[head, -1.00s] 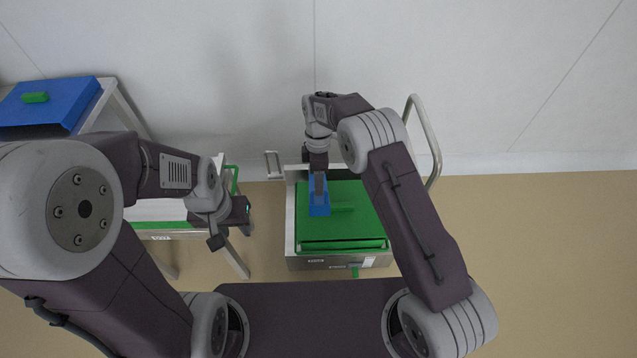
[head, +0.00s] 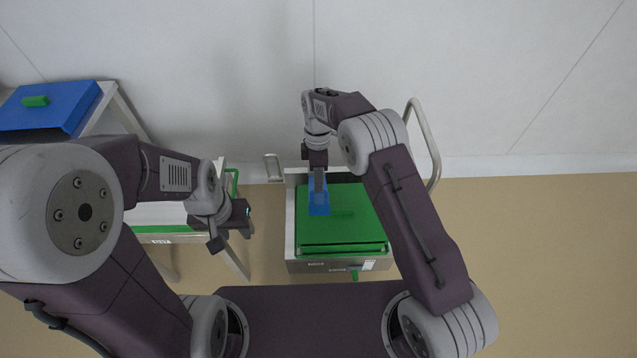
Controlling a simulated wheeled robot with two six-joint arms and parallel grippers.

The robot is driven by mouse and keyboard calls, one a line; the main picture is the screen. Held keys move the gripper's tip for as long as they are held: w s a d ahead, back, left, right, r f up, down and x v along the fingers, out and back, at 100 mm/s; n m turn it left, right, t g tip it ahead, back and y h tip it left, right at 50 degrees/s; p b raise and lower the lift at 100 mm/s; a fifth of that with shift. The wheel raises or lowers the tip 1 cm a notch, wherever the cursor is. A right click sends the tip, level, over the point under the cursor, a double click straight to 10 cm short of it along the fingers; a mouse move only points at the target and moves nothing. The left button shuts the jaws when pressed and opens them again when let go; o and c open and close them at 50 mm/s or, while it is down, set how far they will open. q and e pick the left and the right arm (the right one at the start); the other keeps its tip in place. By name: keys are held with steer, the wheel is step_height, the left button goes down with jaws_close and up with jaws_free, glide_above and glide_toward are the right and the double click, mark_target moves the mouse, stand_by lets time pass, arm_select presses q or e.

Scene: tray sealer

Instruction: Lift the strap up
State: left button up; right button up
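A narrow blue piece (head: 319,205), which looks like the strap, lies over the green top (head: 362,222) of the steel machine. My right gripper (head: 319,182) points down over the far end of the blue piece. Its fingers overlap in this view, so I cannot see whether they are apart or grip it. My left gripper (head: 231,238) hangs left of the machine, with its fingers apart and nothing between them.
The steel machine (head: 290,235) has a metal side handle (head: 271,167) and a tall curved bar (head: 428,140) at right. A blue box (head: 60,105) with a green block (head: 36,101) stands far left. A steel table (head: 180,238) stands behind my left arm. Floor at right is clear.

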step_height(320, 180, up, 7)
steer(key=w+p, duration=0.1)
steer(key=shift+f, duration=0.2)
